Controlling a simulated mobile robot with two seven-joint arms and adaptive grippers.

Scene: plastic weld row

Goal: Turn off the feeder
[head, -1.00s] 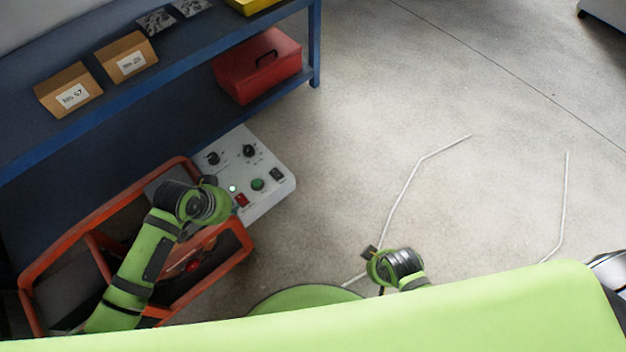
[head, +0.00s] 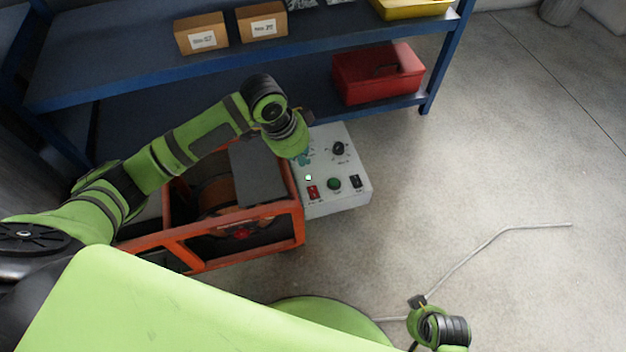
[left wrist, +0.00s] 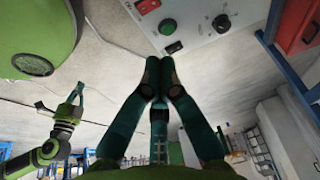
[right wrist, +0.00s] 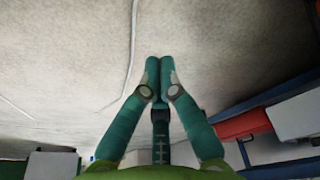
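The feeder's pale grey control box (head: 352,201) sits at the end of an orange-framed machine (head: 295,220). Its top carries a red switch (head: 312,191), a green button (head: 334,184), a black switch (head: 356,181), a black knob (head: 338,148) and a lit pale indicator (head: 308,177). My left gripper (head: 304,158) is over the panel's left part, partly hiding it. In the left wrist view its fingertips (left wrist: 160,62) are together and empty, near the black switch (left wrist: 174,47) and green button (left wrist: 168,26); contact cannot be told. My right gripper (right wrist: 160,62) is shut and empty over the floor.
A blue shelf (head: 130,75) stands behind the machine, with cardboard boxes (head: 201,33), a yellow bin (head: 410,8) and a red toolbox (head: 378,74). A pale line or cable (head: 470,258) runs over the floor. The floor right of the control box is open.

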